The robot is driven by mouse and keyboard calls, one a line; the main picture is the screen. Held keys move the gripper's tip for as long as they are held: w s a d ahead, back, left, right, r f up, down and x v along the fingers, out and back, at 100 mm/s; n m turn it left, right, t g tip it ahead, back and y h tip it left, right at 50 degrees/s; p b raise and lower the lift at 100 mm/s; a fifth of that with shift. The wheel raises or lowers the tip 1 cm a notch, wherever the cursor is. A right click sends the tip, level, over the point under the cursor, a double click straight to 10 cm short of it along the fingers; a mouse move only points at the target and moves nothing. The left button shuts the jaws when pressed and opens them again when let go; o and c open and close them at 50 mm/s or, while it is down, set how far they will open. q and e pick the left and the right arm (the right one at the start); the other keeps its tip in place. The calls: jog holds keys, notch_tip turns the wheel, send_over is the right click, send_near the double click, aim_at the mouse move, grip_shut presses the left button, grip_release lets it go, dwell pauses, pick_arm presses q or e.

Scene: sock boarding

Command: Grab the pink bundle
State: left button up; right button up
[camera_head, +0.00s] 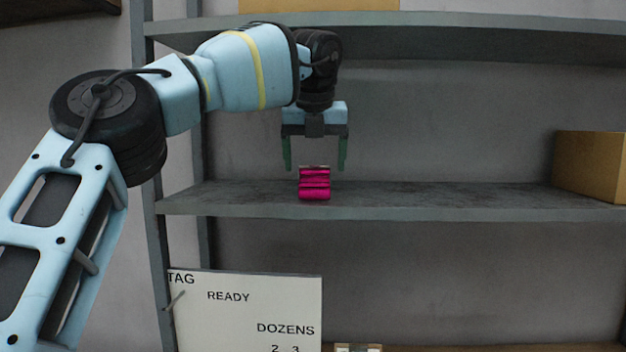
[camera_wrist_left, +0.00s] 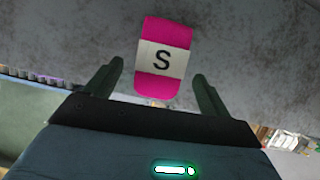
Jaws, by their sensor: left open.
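The pink bundle (camera_head: 314,184) sits on the grey middle shelf (camera_head: 440,197), close to its front edge. In the left wrist view the bundle (camera_wrist_left: 163,60) shows a white band marked with a black S. My left gripper (camera_head: 314,160) points down right above the bundle. Its two green fingers are open, one to each side of the bundle as seen from the head. In the left wrist view my left gripper (camera_wrist_left: 158,82) is open with nothing between its fingertips but the view of the bundle. My right gripper is not in view.
A cardboard box (camera_head: 590,163) stands at the right end of the same shelf. An upper shelf (camera_head: 480,40) runs above and behind my arm. A white sign (camera_head: 245,310) reading TAG, READY, DOZENS hangs below at the left. The shelf between bundle and box is clear.

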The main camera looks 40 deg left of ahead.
aim_at(315, 168)
pick_arm(q)
jog(key=shift+w+a, duration=0.1)
jog(key=shift+w+a+f, duration=0.15)
jog(key=shift+f, duration=0.15)
jog(key=x, duration=0.4)
jog(key=shift+f, duration=0.2)
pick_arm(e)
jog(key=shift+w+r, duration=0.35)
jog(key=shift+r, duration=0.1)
pick_arm(q)
jog(key=shift+c, duration=0.4)
jog(key=c, duration=1)
jog(key=shift+c, duration=0.2)
jog(key=shift+r, duration=0.2)
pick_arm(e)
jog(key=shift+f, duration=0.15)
